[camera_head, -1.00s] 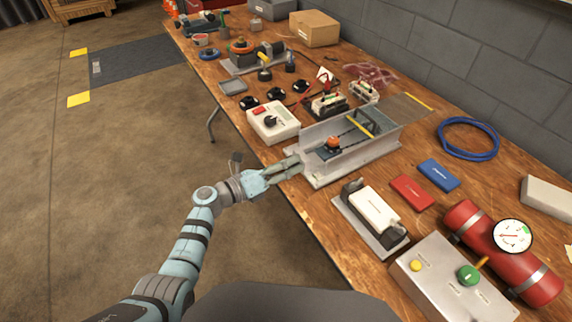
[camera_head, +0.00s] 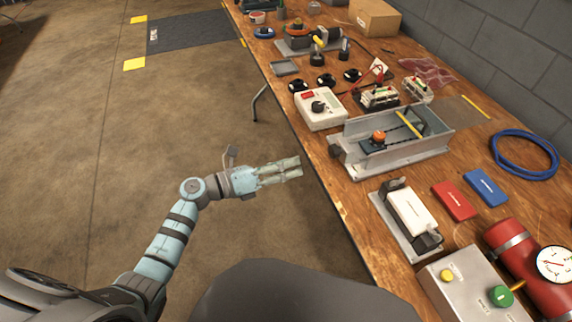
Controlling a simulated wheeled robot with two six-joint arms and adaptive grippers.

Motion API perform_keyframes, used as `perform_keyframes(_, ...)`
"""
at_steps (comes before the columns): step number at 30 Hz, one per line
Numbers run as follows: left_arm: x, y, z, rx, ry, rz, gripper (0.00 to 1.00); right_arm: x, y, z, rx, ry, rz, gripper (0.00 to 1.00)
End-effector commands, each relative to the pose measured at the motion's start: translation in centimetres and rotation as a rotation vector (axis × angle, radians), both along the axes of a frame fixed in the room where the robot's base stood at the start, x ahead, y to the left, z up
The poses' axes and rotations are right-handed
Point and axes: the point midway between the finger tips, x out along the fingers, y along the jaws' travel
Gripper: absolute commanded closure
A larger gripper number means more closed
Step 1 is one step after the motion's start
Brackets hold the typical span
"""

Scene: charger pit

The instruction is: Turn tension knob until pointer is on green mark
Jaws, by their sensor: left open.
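An orange knob (camera_head: 379,137) sits inside a long grey metal trough (camera_head: 437,146) on the workbench; it appears to be the tension knob. A yellow strip (camera_head: 409,124) lies across the trough. A pointer and a green mark cannot be made out at this size. My left gripper (camera_head: 299,168) is open and empty, in front of the bench's near edge and left of the trough, with a gap between fingertips and trough. My right gripper is not in view.
A white box with a black knob (camera_head: 320,108) stands behind the trough. A white block in a black holder (camera_head: 410,210) is in front. A grey control box (camera_head: 465,290) and red cylinder with gauge (camera_head: 556,264) are at right.

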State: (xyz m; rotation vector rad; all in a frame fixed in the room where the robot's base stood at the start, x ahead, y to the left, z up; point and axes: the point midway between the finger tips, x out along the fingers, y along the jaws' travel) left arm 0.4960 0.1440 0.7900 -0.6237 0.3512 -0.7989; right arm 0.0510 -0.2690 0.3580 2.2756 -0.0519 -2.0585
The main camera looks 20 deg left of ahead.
Motion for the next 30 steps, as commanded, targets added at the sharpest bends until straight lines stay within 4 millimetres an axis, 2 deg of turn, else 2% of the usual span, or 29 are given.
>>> perform_keyframes(5, 0.0, 0.0, -0.6, 0.000, 0.002, 0.000, 0.47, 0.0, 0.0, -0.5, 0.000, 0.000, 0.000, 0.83)
perform_keyframes(8, -0.3, 0.8, -4.0, 0.027, -0.001, 0.001, 0.47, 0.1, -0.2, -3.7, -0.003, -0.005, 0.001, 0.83)
perform_keyframes(10, -0.7, 1.5, -6.0, 0.079, -0.058, -0.007, 0.47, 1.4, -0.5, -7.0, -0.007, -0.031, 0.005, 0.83)
perform_keyframes(13, -1.2, 2.1, -6.7, 0.194, -0.209, -0.015, 0.47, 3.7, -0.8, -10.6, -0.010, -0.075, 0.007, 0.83)
perform_keyframes(15, -1.7, 2.0, -5.6, 0.275, -0.333, -0.019, 0.47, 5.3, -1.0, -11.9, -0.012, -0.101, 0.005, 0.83)
perform_keyframes(16, -1.9, 1.9, -4.7, 0.307, -0.390, -0.019, 0.47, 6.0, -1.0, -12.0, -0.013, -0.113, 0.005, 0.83)
perform_keyframes(18, -2.0, 1.3, -1.6, 0.353, -0.489, -0.009, 0.47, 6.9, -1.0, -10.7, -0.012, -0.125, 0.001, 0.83)
perform_keyframes(19, -1.8, 1.1, -1.2, 0.365, -0.510, 0.000, 0.47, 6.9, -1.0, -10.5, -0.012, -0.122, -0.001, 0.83)
perform_keyframes(23, -0.2, -0.4, -1.0, 0.365, -0.513, 0.004, 0.47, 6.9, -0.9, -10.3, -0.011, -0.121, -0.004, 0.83)
perform_keyframes(30, 4.5, -5.7, -1.3, 0.362, -0.507, 0.002, 0.47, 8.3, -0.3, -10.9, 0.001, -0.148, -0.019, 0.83)
